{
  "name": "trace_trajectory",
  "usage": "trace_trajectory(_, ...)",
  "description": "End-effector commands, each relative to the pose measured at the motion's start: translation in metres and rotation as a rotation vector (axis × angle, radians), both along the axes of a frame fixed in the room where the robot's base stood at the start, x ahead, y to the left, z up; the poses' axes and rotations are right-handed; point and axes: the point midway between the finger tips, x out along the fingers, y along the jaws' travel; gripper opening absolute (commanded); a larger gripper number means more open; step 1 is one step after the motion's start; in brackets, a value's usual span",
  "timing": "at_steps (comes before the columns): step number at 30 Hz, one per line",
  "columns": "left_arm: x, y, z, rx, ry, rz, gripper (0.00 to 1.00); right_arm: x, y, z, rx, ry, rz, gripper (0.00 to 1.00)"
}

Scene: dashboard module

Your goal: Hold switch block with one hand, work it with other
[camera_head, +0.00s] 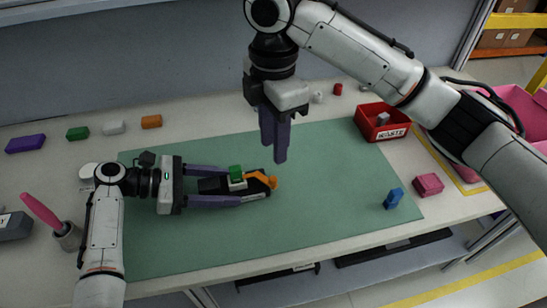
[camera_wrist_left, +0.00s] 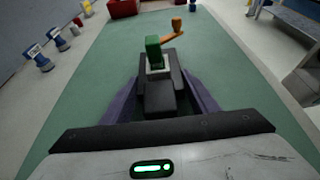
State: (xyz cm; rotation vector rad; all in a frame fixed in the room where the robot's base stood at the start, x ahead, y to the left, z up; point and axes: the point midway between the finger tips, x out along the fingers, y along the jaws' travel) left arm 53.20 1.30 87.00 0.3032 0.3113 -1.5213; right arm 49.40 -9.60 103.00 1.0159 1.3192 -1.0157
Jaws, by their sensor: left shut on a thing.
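The black switch block (camera_head: 212,186) lies on the green mat (camera_head: 330,215), with a green rocker (camera_head: 236,173) in a white frame and an orange lever (camera_head: 262,181) at its right end. My left gripper (camera_head: 238,188) is shut on the block, its purple fingers along both sides. In the left wrist view the block (camera_wrist_left: 158,97) sits between the fingers; the green rocker (camera_wrist_left: 153,46) stands up and the orange lever (camera_wrist_left: 172,34) slants up to the right. My right gripper (camera_head: 275,145) points down behind the block, apart from it. Its finger gap is unclear.
A red waste bin (camera_head: 378,130) stands at the back right. A blue piece (camera_head: 393,198) is on the mat's right side, and a pink-red block (camera_head: 428,185) is near its right edge. A pink-handled tool (camera_head: 42,212) stands at left. Several coloured blocks line the back left.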

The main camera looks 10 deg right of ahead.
Motion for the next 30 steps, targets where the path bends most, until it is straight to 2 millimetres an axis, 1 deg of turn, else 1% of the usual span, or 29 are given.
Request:
trace_trajectory(1,0.000,0.000,0.000,0.000,0.001,-0.001,0.18,0.001,0.000,0.008,0.001,-0.002,0.000,0.32)
trace_trajectory(3,0.000,0.000,0.000,0.000,0.001,-0.001,0.18,0.001,0.000,0.016,0.000,-0.002,-0.001,0.32)
trace_trajectory(6,0.000,0.000,0.000,0.000,0.001,-0.001,0.18,0.000,0.000,0.022,0.000,0.000,-0.001,0.32)
trace_trajectory(18,0.000,-0.001,0.000,0.000,0.001,-0.001,0.18,0.000,0.000,0.024,0.000,0.001,-0.001,0.32)
trace_trajectory(19,0.000,-0.001,0.000,0.000,0.001,-0.001,0.58,0.000,0.000,0.024,0.000,0.001,-0.001,0.32)
trace_trajectory(22,0.000,-0.001,0.000,-0.001,0.001,-0.001,0.74,0.000,0.000,0.024,0.000,0.001,-0.001,0.32)
trace_trajectory(23,0.000,-0.001,0.000,-0.001,0.001,-0.001,0.76,0.000,0.000,0.024,0.000,0.001,-0.001,0.32)
trace_trajectory(30,0.000,0.000,0.000,-0.001,0.000,-0.001,0.76,0.000,0.000,0.024,0.000,0.001,-0.001,0.32)
